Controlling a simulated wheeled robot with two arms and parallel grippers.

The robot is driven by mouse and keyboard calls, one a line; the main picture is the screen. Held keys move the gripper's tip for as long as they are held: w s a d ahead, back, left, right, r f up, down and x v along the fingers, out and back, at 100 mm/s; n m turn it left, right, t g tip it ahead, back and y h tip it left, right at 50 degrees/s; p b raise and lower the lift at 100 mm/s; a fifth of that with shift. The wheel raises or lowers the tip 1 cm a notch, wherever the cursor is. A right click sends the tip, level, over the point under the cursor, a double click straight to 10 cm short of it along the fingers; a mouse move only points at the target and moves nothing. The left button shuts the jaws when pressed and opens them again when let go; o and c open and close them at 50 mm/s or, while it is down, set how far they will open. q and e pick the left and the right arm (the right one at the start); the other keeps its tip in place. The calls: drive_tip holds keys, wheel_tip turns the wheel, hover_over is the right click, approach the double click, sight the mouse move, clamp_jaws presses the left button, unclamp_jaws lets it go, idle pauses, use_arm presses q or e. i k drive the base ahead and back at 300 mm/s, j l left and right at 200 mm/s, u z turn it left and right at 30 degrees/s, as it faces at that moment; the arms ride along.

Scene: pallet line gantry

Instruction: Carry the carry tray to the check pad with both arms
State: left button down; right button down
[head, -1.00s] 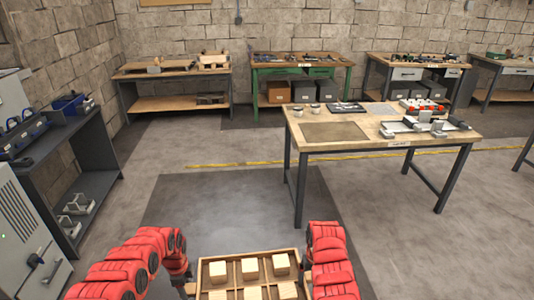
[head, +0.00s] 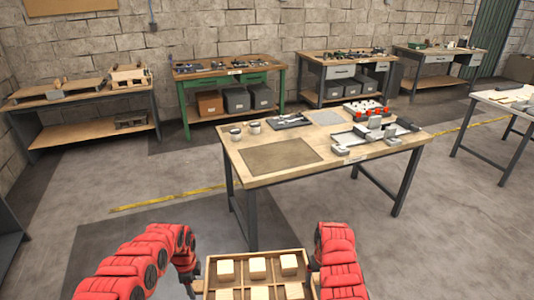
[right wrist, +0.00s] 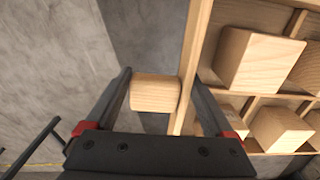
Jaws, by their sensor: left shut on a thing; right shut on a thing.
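The wooden carry tray (head: 256,254) is low in the head view, divided into compartments with several pale wooden blocks (head: 289,262) in them. My left gripper (head: 194,286) is shut on the tray's left side. My right gripper (right wrist: 162,95) is shut on the tray's wooden handle (right wrist: 155,92), beside the tray wall, in the right wrist view. Its fingers are mostly hidden in the head view. The tray is in front of the worktable, apart from it. A flat brown pad (head: 280,161) lies at the table's front left, bare; a smaller grey pad (head: 289,125) lies behind it.
The worktable (head: 338,160) also holds two small cups (head: 245,130), a dark tool tray (head: 290,121), a rack with red items (head: 366,111) and a pale fixture (head: 365,137) at right. Its legs (head: 250,218) stand ahead. Open floor lies left of it.

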sight(279, 155)
drive_tip(key=i+l+z, duration=0.1)
drive_tip(key=i+z, duration=0.7)
drive_tip(key=i+j+z, duration=0.1)
drive_tip(key=i+z, duration=0.3)
drive_tip(key=i+l+u, duration=0.35)
drive_tip(key=i+l, duration=0.15)
drive_tip(key=l+u, duration=0.25)
drive_tip(key=u, duration=0.2)
drive_tip(key=i+l+u, duration=0.1)
drive_tip(key=l+u, duration=0.45)
drive_tip(key=u, duration=0.3)
drive_tip(key=i+l+u, duration=0.1)
drive_tip(key=i, duration=1.35)
